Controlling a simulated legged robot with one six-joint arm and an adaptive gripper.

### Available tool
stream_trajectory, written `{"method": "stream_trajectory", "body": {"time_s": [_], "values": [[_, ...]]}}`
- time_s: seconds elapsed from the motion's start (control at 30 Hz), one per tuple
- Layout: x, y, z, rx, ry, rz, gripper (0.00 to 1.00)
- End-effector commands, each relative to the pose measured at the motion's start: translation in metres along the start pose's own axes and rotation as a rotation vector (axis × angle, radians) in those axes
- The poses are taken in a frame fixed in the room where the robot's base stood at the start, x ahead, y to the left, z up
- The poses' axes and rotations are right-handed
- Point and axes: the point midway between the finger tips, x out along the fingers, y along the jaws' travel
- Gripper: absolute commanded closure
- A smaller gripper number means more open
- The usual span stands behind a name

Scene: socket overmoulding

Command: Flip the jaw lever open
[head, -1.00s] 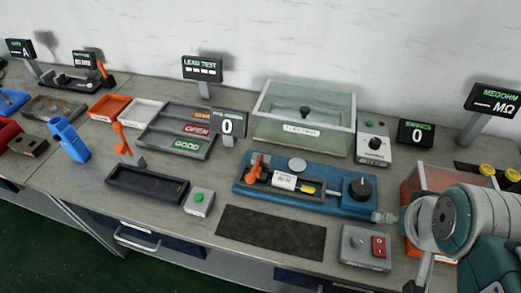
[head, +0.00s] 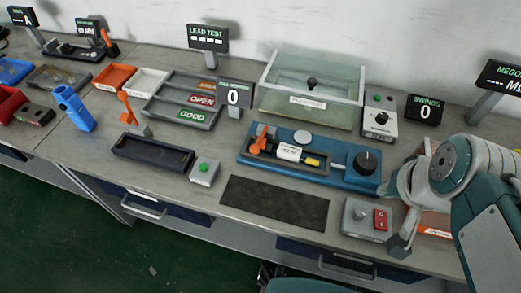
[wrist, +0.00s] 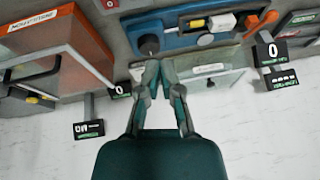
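The blue fixture (head: 350,180) sits on the bench at centre right. An orange jaw lever (head: 262,138) stands at its left end, beside a white labelled cylinder with a yellow tip (head: 290,152). A black knob (head: 367,161) is at its right end. In the wrist view, which is turned over, the fixture (wrist: 190,38) is at the top and the orange lever (wrist: 262,20) at upper right. My gripper (wrist: 158,68) has its fingertips together, with nothing visible between them. It appears in front of the fixture's knob end, apart from the lever.
A clear-lidded box (head: 312,85) stands behind the fixture, with a grey knob box (head: 381,117) beside it. A dark mat (head: 275,203) and a red-switch box (head: 367,220) lie in front. Another orange lever (head: 127,106) stands at left. An orange-framed clear case (wrist: 62,50) is near my gripper.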

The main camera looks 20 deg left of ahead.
Motion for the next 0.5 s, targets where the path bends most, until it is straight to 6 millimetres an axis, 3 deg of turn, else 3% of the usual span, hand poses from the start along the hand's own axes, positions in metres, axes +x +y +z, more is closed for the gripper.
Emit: {"method": "stream_trajectory", "body": {"time_s": [0.5], "values": [[0.076,-0.074,-0.009,0.484,-0.472,-0.293,1.00]]}}
